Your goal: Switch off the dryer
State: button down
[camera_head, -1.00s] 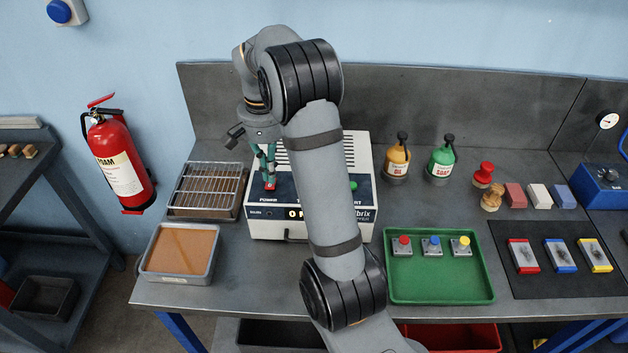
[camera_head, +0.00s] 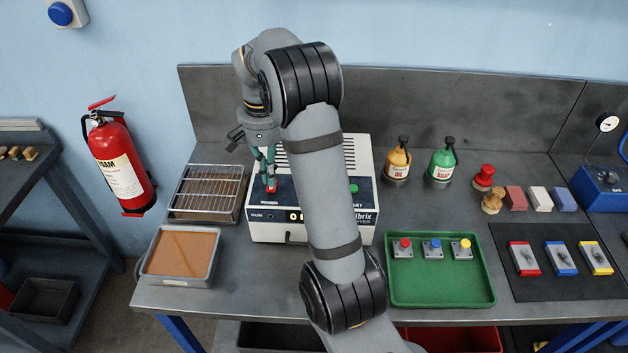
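The dryer (camera_head: 362,152) is a white box with a dark blue front panel and a vented top, standing on the bench behind my arm. Its red power switch (camera_head: 271,187) is at the left of the panel. A green start button (camera_head: 353,188) shows just right of my arm. My gripper (camera_head: 268,178) points down with its green fingers close together, and their tips are at the red switch, seemingly touching it. The tips partly cover the switch, so its position is unclear.
Left of the dryer are a wire rack on a tray (camera_head: 232,212) and a tray of brown material (camera_head: 160,275). To the right are an orange bottle (camera_head: 397,160), a green bottle (camera_head: 441,162) and a green tray (camera_head: 440,290) with three buttoned blocks. A fire extinguisher (camera_head: 120,165) hangs at left.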

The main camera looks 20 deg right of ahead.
jog(key=shift+f+b, duration=1.05)
jog(key=shift+f, duration=0.1)
dwell(0.7)
jog(key=shift+s, duration=0.1)
notch_tip(320, 180, up, 7)
jog(key=p, duration=0.6)
jog(key=shift+r, duration=0.1)
